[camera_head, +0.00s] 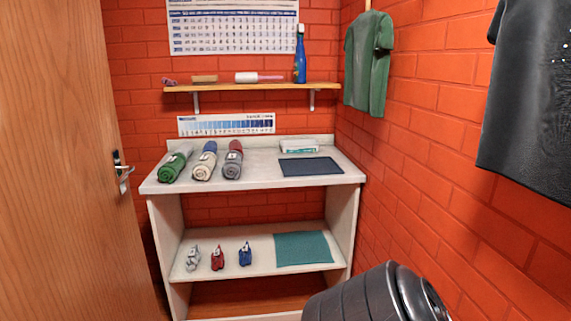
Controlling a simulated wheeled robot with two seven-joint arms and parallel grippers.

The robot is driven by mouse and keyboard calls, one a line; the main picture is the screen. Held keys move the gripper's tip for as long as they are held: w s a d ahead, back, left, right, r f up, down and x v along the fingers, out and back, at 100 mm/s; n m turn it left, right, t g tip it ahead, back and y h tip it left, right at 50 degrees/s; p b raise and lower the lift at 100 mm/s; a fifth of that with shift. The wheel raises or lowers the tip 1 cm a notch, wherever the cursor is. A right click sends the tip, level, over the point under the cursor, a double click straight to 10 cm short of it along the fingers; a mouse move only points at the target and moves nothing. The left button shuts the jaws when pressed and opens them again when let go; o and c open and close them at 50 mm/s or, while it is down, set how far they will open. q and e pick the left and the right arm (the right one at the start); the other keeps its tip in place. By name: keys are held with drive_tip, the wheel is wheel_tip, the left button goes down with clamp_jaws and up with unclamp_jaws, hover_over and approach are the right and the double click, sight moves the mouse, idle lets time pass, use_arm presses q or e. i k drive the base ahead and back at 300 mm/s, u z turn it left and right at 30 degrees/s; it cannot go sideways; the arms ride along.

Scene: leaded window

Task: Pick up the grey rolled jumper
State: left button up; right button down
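The grey rolled jumper (232,168) lies on the white top of the unit. It is the front right roll in a group of rolled garments, with a pale tag on it. A red roll (236,147) lies right behind it. A cream roll (205,169) is beside it on the left, with a blue roll (210,147) behind that. A green roll (171,169) lies farther left, with a paler roll behind it. Neither of my grippers is in view.
A dark mat (311,167) and folded cloth (299,146) lie right of the rolls on the unit top (262,182). A wall shelf (250,88) hangs above. Small bundles and a teal mat (303,248) are below. A door (75,160) stands left; garments hang right.

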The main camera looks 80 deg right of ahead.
sight(232, 170)
drive_tip(key=z, duration=2.2)
drive_tip(key=i, duration=1)
drive_tip(key=u, duration=0.2)
